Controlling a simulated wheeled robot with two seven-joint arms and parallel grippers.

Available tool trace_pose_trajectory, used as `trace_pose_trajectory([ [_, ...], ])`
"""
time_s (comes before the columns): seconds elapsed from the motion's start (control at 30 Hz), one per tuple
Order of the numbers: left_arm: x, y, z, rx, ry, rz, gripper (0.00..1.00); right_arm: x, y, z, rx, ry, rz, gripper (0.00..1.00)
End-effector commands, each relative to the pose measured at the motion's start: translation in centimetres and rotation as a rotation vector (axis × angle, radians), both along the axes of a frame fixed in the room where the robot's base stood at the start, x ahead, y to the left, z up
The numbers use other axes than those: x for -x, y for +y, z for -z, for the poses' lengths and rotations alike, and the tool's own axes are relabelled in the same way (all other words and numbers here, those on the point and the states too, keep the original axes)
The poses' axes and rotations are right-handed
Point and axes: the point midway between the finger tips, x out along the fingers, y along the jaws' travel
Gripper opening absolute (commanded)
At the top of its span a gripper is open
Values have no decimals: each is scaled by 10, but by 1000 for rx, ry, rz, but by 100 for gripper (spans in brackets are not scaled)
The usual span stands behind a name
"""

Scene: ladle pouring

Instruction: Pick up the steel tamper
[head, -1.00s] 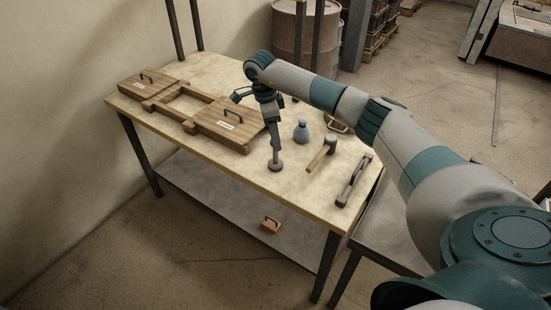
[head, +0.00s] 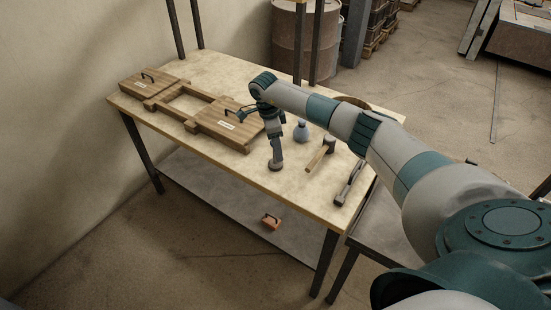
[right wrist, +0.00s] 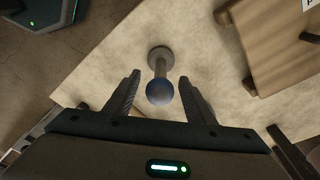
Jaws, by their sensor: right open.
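The steel tamper stands upright on the wooden table, near its front edge. In the head view only its round base (head: 275,166) and a little of its shaft show below my gripper. In the right wrist view its ball knob (right wrist: 159,92) is nearest the camera, with the shaft and disc base beyond it. My right gripper (head: 277,148) is over the tamper's upper part. In the right wrist view its open fingers (right wrist: 160,77) are on either side of the knob, with a gap on both sides. My left gripper is not in view.
A wooden mould with lidded boxes (head: 226,124) lies left of the tamper. To the right are a blue-grey flask (head: 301,130), a mallet (head: 320,155) and a long metal tool (head: 349,184). A hand float (head: 271,221) lies on the lower shelf. The table around the tamper's base is clear.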

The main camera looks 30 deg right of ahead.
Motion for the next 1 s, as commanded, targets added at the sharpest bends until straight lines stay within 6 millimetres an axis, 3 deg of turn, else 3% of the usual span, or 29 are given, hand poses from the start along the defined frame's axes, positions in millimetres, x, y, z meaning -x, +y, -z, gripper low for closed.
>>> trace_pose_trajectory([
  [0.2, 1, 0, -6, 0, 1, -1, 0, 1, -2, 13, 1, 0, 1, 49],
  [0.63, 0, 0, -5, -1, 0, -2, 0, 1, -2, 13, 1, -1, 1, 49],
  [0.83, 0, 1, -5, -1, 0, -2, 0, 1, -2, 13, 1, -1, 1, 4],
  [1.0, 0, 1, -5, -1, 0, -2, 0, 0, -2, 12, 1, -2, 1, 4],
])
